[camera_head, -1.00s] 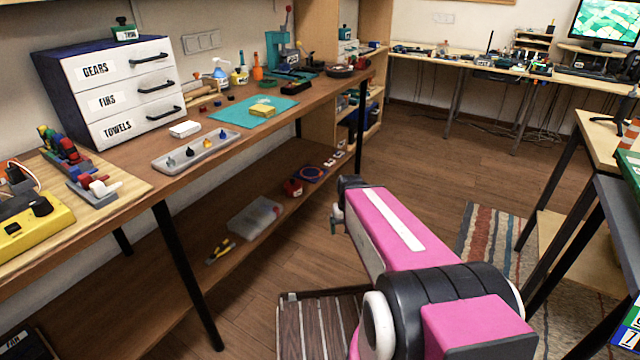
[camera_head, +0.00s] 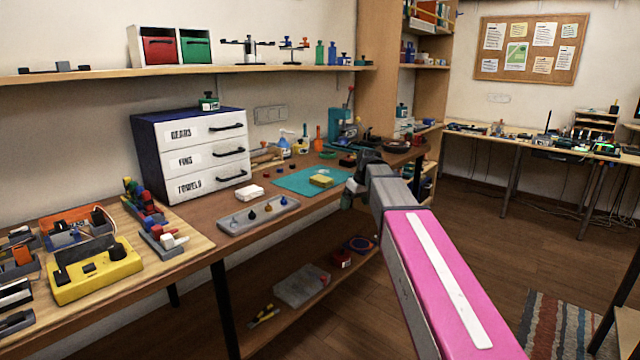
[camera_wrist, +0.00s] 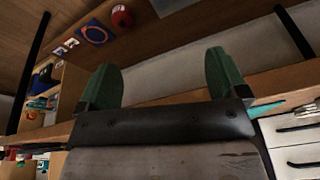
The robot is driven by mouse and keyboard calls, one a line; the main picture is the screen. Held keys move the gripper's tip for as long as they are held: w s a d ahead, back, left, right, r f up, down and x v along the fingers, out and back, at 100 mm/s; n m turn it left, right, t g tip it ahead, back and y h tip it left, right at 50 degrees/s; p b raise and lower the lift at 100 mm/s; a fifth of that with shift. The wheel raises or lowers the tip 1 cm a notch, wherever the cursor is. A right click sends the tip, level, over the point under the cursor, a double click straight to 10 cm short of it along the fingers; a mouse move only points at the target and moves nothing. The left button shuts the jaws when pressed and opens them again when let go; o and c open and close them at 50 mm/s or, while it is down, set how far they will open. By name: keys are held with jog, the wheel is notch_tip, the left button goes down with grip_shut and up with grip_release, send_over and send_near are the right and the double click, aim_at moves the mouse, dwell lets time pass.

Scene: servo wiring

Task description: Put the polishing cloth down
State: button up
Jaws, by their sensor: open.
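A yellow folded-looking block (camera_head: 321,180) lies on the teal mat (camera_head: 292,181) on the workbench. A small white block (camera_head: 250,192) lies behind the grey tray. I cannot tell for sure whether either is the polishing cloth. My gripper (camera_wrist: 165,82) is open, with nothing between its green fingers in the wrist view. In the head view my gripper (camera_head: 350,192) is at the bench's front edge, just right of the mat, and its fingers are small and partly hidden there.
A yellow device (camera_head: 95,274) is at the left. The floor to the right is open.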

jog(key=w+a+r+n+y, duration=0.1)
jog(key=w+a+r+n, duration=0.15)
jog(key=r, duration=0.55)
jog(key=w+a+r+n, duration=0.1)
jog(key=w+a+r, duration=0.1)
jog(key=a+r, duration=0.35)
send_over(327, 180)
jog(key=s+d, duration=0.1)
jog(key=d, duration=0.1)
jog(key=f, duration=0.3)
jog(key=shift+s+d+f+t, duration=0.15)
jog(key=shift+s+f+t, duration=0.05)
jog(key=shift+t, duration=0.1)
jog(key=shift+a+x, duration=0.15)
jog(key=shift+x, duration=1.15)
jog(key=shift+a+x, duration=0.1)
jog(key=shift+x, duration=1.2)
jog(key=shift+r, duration=0.15)
jog(key=c, duration=1.1)
jog(key=shift+o, duration=0.2)
jog(key=shift+r, duration=0.1)
